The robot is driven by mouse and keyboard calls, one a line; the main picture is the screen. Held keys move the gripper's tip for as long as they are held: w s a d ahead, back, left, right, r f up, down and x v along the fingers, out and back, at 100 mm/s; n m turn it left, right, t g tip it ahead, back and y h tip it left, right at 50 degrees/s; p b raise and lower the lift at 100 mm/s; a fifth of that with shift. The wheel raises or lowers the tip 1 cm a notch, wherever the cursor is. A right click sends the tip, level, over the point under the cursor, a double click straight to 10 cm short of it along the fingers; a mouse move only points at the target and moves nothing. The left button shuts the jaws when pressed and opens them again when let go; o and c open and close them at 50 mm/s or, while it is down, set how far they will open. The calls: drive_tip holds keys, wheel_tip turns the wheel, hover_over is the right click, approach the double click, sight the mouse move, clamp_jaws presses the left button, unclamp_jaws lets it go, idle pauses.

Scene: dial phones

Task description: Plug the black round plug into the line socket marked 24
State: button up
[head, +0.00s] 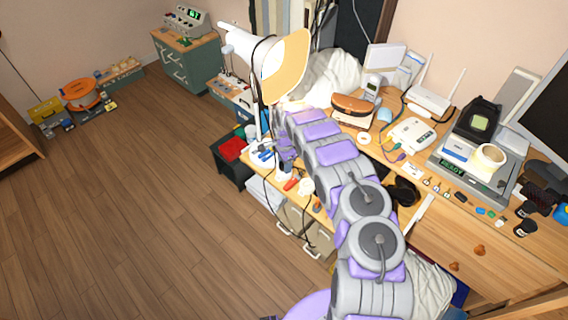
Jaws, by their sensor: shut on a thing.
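My arm reaches from the bottom right over the wooden desk, and its end bends down at the desk's left end. My gripper (286,158) is there, beside the base of the white lamp, low over the desk top. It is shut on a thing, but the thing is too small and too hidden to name. I cannot make out the black round plug. I cannot read a 24 on any socket. A white box (411,136) with coloured cables and plugs at its left lies on the desk, right of my arm.
The white desk lamp (248,48) with dark cables stands close to my gripper on its left. Pliers and small tools lie around the gripper. A brown case (352,108), a router (430,100) and a scale-like device (465,179) crowd the desk. The wooden floor (130,200) at left is clear.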

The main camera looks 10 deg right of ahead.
drive_tip(key=shift+f, duration=0.6)
idle(0.3)
drive_tip(key=o, duration=1.1)
wheel_tip(320, 180, up, 8)
drive_tip(key=shift+w+f+p, duration=0.1)
drive_tip(key=shift+f+p, duration=0.15)
drive_tip(key=shift+p, duration=0.6)
drive_tip(key=shift+f, duration=0.1)
